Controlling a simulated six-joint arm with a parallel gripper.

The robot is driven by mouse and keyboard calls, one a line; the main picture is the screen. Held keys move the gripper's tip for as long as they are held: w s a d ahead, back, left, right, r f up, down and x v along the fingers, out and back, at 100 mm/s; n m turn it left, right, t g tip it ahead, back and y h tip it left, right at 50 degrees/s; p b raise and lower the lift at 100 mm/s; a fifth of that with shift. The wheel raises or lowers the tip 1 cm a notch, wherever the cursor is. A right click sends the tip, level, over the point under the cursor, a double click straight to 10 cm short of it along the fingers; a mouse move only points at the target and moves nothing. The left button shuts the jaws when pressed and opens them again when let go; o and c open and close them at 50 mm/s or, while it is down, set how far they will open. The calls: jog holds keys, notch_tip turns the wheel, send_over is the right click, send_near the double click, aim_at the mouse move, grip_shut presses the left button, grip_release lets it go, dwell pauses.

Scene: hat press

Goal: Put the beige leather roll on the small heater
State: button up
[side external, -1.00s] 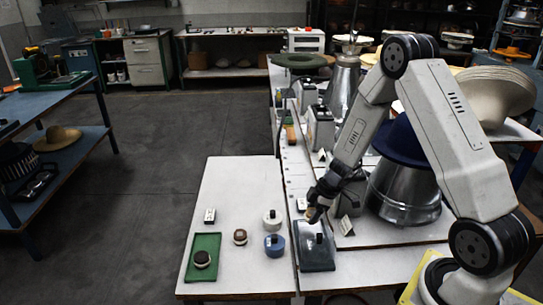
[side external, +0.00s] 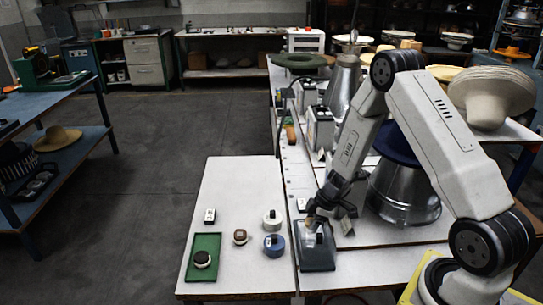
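The beige leather roll (side external: 311,225) is a small pale piece at the fingertips of my gripper (side external: 313,215). The fingers appear closed on its top, though they are small and dark in this view. The roll is over the far left part of a dark grey slab with a black knob, which looks like the small heater (side external: 317,260). I cannot tell whether the roll touches the slab. My gripper comes down from the upper right and hides part of the slab's far edge.
A green tray (side external: 191,273) holds a dark round piece. A brown round piece (side external: 240,237), a cream pot (side external: 272,219), a blue pot (side external: 274,246) and a small white box (side external: 209,215) stand left of the slab. A metal cone (side external: 405,195) stands close on the right.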

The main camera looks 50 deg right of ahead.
jog(key=shift+r, duration=0.15)
jog(key=v, duration=1.2)
dwell(0.4)
jog(key=shift+a, duration=0.15)
dwell(0.4)
jog(key=s+a+r+m+h, duration=0.1)
jog(key=s+a+r+m, duration=0.2)
jog(key=a, duration=0.4)
jog(key=s+a+r+m+h, duration=0.2)
jog(key=s+a+r+m, duration=0.2)
jog(key=a+m, duration=0.2)
jog(key=shift+s+a+g, duration=0.3)
jog(key=shift+s+a, duration=0.1)
jog(key=shift+a, duration=0.95)
